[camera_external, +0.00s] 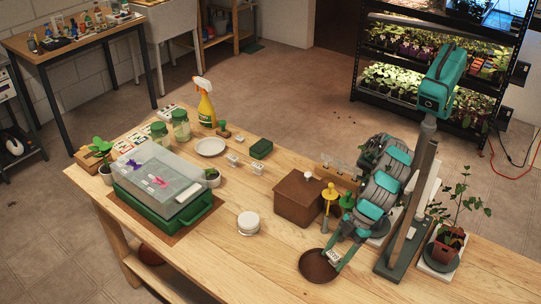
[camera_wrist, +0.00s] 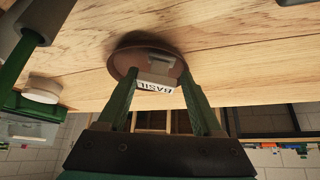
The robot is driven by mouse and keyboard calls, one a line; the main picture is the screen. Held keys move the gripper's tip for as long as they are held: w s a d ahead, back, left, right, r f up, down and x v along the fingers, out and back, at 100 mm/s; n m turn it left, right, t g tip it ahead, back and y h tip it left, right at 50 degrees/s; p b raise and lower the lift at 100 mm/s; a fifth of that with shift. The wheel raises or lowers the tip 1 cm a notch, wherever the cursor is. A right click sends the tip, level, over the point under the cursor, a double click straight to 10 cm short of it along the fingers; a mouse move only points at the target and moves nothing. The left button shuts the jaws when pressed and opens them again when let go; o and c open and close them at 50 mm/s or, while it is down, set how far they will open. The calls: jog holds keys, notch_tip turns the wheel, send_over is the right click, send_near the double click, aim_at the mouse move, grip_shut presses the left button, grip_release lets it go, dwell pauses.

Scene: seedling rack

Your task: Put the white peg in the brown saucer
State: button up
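The brown saucer (camera_external: 313,272) lies on the wooden table near its front edge, below my gripper. It also shows in the wrist view (camera_wrist: 123,62), round and shallow. The white peg (camera_external: 333,256) has a face marked BASIL, readable in the wrist view (camera_wrist: 155,87). The fingertips in the wrist view (camera_wrist: 160,74) overlap the saucer. Whether the peg's underside touches the saucer is hidden.
A brown box (camera_external: 298,201) stands behind the saucer, with yellow and green tools (camera_external: 329,197) close to my arm. A white round stack (camera_external: 248,223) and a green crate (camera_external: 165,212) stand to the left. A potted plant (camera_external: 449,243) is at right.

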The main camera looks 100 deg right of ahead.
jog(key=shift+r+p, duration=0.4)
jog(key=shift+r, duration=0.3)
jog(key=shift+v, duration=2.65)
